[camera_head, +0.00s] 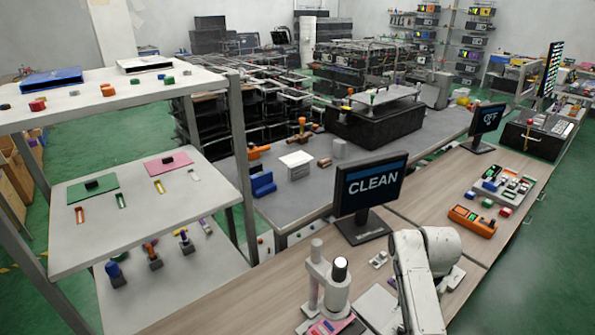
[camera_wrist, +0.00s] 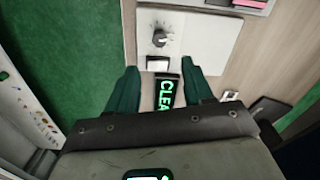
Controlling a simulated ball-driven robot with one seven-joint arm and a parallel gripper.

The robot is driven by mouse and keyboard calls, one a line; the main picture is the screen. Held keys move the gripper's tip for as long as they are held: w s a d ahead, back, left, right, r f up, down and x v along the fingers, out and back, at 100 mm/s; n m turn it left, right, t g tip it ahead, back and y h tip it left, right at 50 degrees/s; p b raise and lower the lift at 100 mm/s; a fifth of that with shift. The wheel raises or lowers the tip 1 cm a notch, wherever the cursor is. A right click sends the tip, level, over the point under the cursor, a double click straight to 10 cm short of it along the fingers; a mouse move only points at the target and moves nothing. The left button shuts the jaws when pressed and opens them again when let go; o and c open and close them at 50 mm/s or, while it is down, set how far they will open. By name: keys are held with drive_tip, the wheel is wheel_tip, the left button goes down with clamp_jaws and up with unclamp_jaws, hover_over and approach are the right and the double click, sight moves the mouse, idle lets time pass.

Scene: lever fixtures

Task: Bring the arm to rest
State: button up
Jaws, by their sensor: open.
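My gripper is out of sight there. In the wrist view my gripper (camera_wrist: 159,66) is open, with dark green fingers on both sides. A black display strip (camera_wrist: 168,92) with green letters "CLEA" shows between the fingers. I cannot tell whether it touches them. Just beyond the fingertips is a white panel (camera_wrist: 205,45) with a round knob (camera_wrist: 160,38) and a white rocker switch (camera_wrist: 157,63).
A monitor reading CLEAN (camera_head: 372,187) stands on the bench left of my arm. A white microscope-like device (camera_head: 328,280) is near it. An orange box (camera_head: 472,221) and an OFF monitor (camera_head: 487,120) lie to the right. A grey shelf rack (camera_head: 130,215) stands left. Green floor (camera_head: 535,260) is clear at right.

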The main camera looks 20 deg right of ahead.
drive_tip(key=s+a+f+n+b, duration=0.1)
drive_tip(key=s+a+f+n, duration=0.2)
drive_tip(key=s+a, duration=0.3)
drive_tip(key=s+a+f+n+b, duration=0.1)
drive_tip(key=s+a+f+n, duration=0.2)
drive_tip(key=s, duration=0.5)
drive_tip(key=s+a+r+n+t+b, duration=0.1)
drive_tip(key=s+a+n, duration=0.3)
drive_tip(key=s, duration=0.9)
drive_tip(key=shift+a+b, duration=0.4)
drive_tip(key=shift+a, duration=0.65)
